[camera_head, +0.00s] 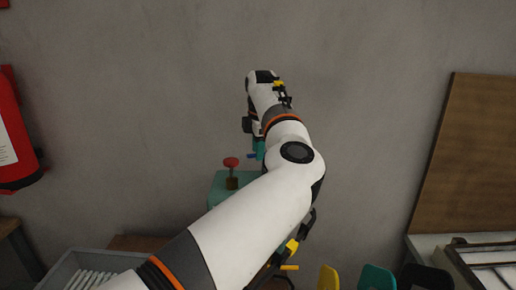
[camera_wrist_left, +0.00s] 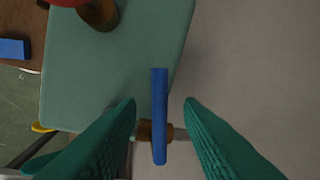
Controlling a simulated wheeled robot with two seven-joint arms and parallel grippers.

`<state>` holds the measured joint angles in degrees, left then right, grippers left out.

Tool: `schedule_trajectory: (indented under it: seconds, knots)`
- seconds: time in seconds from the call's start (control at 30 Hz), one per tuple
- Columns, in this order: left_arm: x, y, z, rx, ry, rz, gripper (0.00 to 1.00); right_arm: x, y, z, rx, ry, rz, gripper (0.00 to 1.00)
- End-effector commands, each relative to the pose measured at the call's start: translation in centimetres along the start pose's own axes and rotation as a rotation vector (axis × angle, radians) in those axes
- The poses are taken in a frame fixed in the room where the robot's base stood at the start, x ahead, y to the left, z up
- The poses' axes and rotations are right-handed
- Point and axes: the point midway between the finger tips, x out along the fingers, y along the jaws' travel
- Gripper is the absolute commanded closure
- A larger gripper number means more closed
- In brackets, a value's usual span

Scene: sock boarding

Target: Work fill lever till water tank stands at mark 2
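The fill lever, a slim blue bar (camera_wrist_left: 160,105) on a brass pivot (camera_wrist_left: 145,131), sticks out beside a green box-shaped housing (camera_wrist_left: 110,60) in the left wrist view. My left gripper (camera_wrist_left: 162,102) is open, with its teal fingers on either side of the lever; a gap shows on both sides of the bar. In the head view the housing (camera_head: 218,188) stands near the wall, partly hidden by my left arm, and the left gripper (camera_head: 258,150) is at its right rear. Only a small end of the lever (camera_head: 251,156) shows there. No tank level or mark can be made out.
A red knob (camera_head: 231,162) on a brass stem tops the housing left of the gripper. A grey bin (camera_head: 65,268) with white pieces stands front left. Yellow (camera_head: 328,278) and teal (camera_head: 378,277) forms stand front right. A fire extinguisher (camera_head: 12,135) hangs left.

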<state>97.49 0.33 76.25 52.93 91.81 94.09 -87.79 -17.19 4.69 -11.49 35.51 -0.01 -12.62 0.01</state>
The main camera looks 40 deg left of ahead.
Motion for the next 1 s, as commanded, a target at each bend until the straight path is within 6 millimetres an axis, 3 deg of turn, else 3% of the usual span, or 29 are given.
schedule_trajectory:
  seconds: [0.27, 0.7, 1.0]
  knots:
    - [-1.3, 0.0, -0.1, 0.001, 0.003, -0.001, 0.67, 0.6, 0.1, -0.1, 0.0, 0.0, 0.001, 0.64]
    - [-10.1, 0.0, 0.0, 0.002, 0.001, -0.001, 0.67, 1.9, 0.3, -0.1, 0.002, 0.0, 0.004, 0.64]
    - [-12.0, 0.0, 0.0, 0.0, 0.0, 0.0, 0.67, 1.8, 0.3, -0.1, 0.002, -0.001, 0.003, 0.64]
